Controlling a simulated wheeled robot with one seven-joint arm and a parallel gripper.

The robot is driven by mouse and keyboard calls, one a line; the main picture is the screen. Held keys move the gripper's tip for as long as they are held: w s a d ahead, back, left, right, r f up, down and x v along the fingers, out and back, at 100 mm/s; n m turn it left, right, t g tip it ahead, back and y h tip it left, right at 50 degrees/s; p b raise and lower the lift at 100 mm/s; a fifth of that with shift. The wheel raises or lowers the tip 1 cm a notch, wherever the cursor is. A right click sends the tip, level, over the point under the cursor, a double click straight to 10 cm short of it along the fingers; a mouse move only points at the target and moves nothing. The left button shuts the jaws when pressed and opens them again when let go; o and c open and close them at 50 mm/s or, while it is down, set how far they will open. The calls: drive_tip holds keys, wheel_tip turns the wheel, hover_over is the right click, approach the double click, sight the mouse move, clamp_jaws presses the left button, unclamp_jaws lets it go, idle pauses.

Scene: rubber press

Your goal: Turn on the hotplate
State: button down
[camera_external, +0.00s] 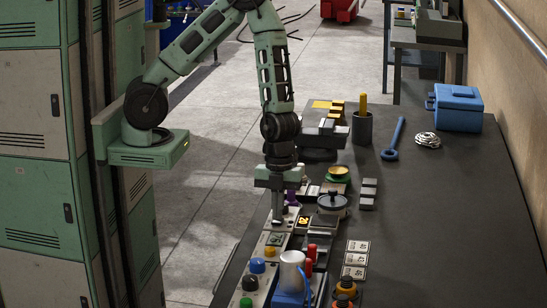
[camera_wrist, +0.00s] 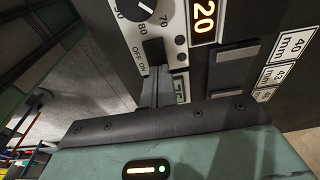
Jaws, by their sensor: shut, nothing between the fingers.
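The hotplate's control panel (camera_wrist: 172,28) fills the upper middle of the wrist view, with a round dial, a lit orange display (camera_wrist: 204,20) reading 20, and a black switch (camera_wrist: 153,50) beside the words OFF and ON. My gripper (camera_wrist: 156,84) is shut and empty, its fingertips right at the near end of the switch. I cannot tell whether they touch it. The switch's position is also unclear. In the external view my gripper (camera_external: 278,216) points down at the bench's left edge, beside a small orange display (camera_external: 304,221).
A lidded dark pot (camera_external: 332,203), grey blocks (camera_external: 368,194) and number plates (camera_external: 355,258) stand close to the right. A white cup (camera_external: 291,270) and coloured knobs or buttons (camera_external: 257,266) are in front. The bench's right side is mostly clear, with a blue box (camera_external: 457,108) at the back.

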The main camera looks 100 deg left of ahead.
drive_tip(key=shift+f, duration=0.25)
drive_tip(key=shift+f, duration=0.1)
drive_tip(key=shift+d+f+b, duration=0.15)
drive_tip(key=shift+f+b, duration=0.05)
drive_tip(key=shift+b, duration=0.4)
drive_tip(key=shift+y, duration=0.3)
drive_tip(key=shift+r, duration=0.1)
drive_tip(key=shift+s+a, duration=0.1)
drive_tip(key=shift+a, duration=0.1)
drive_tip(key=shift+a+r+p, duration=0.15)
drive_tip(key=shift+a+p, duration=0.4)
drive_tip(key=shift+a, duration=0.1)
